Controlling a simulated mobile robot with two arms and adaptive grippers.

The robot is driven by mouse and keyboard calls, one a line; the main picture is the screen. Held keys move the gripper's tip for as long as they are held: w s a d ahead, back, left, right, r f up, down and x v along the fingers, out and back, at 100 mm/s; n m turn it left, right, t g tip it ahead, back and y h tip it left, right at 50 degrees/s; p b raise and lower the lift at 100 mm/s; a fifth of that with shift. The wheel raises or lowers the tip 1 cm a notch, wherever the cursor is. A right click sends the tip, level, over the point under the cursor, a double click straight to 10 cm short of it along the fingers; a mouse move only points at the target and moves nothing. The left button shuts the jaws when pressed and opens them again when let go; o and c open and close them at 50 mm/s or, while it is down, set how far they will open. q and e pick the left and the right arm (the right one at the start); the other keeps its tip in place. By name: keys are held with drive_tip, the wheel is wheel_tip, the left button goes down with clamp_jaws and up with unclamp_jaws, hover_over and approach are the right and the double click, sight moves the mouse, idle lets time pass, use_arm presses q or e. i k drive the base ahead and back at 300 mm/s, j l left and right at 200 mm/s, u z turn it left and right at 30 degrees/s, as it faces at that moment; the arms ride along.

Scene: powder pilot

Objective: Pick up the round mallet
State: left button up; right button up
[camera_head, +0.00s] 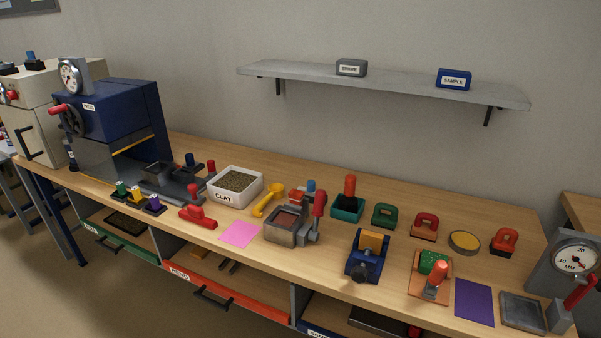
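No tool in view is plainly labelled as the round mallet. An upright tool with an orange handle (349,187) stands in a teal base (346,210) at the middle back of the wooden bench; its lower end is hidden in the base. Another orange-topped upright piece (436,275) stands at the front right, beside a green lump (431,262) on an orange-brown board (418,290). I cannot tell which of these, if either, is the round mallet. Neither of my grippers is in view.
A clay tub (236,201), yellow scoop (269,199), grey box with red lever (285,237) and blue clamp-like device (366,257) crowd the bench (330,268). Red and green handled blocks stand at back right. A blue press (112,115) stands left; a shelf (400,83) hangs above.

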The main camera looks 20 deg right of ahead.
sight(347, 202)
drive_tip(key=i+j, duration=0.25)
drive_tip(key=i, duration=0.15)
drive_tip(key=i+j, duration=0.2)
drive_tip(key=i, duration=0.2)
drive_tip(key=i+j, duration=0.25)
drive_tip(key=i, duration=0.15)
drive_tip(key=z, duration=0.05)
